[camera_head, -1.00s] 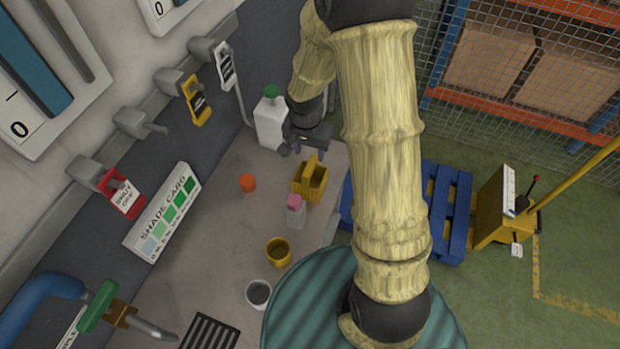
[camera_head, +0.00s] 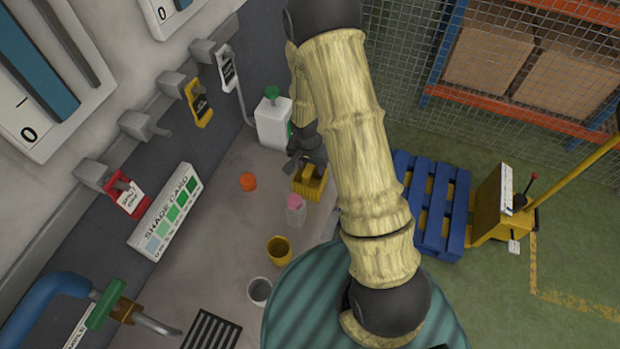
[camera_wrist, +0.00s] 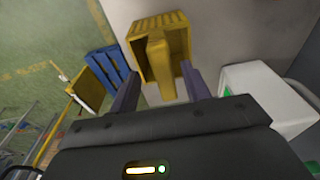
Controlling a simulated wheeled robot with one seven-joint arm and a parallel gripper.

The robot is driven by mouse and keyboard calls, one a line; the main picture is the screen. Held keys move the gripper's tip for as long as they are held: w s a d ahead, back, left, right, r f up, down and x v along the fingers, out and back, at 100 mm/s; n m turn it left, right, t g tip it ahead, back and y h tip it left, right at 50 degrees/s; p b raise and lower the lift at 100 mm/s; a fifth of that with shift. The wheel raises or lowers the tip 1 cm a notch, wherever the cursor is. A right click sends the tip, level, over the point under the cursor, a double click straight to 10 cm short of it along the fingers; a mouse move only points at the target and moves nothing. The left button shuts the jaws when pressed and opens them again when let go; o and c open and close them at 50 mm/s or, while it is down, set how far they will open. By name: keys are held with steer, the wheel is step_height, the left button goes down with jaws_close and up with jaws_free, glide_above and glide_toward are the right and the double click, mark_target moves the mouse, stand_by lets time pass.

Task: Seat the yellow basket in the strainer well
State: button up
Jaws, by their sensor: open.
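The yellow basket (camera_head: 312,184) with a raised handle stands on the grey bench near its right edge, partly covered by my gripper and arm. In the wrist view the basket (camera_wrist: 179,40) lies ahead, with its upright handle between my fingers. My gripper (camera_wrist: 160,88) is open, one finger on each side of the handle, with gaps visible; the depth is hard to judge. In the head view my gripper (camera_head: 304,160) is at the basket. A grey round cup-shaped opening (camera_head: 259,291) with a dark inside, nearer the front, may be the strainer well; I cannot tell for sure.
A white bottle with a green cap (camera_head: 273,122) stands close behind my gripper. A pink-capped bottle (camera_head: 296,210), a yellow round cup (camera_head: 279,250) and an orange piece (camera_head: 248,181) stand nearby. A dark grate (camera_head: 211,331) is at the front.

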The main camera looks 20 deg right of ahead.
steer(key=shift+w+d+f+p, duration=0.1)
steer(key=shift+w+f+p, duration=0.15)
steer(key=shift+f+p, duration=0.3)
steer(key=shift+w+f+p, duration=0.2)
steer(key=shift+f+p, duration=0.25)
steer(key=shift+f, duration=0.1)
steer(key=shift+w+d+f+p, duration=0.15)
steer(key=shift+f+p, duration=0.35)
steer(key=shift+f, duration=0.95)
jaws_close()
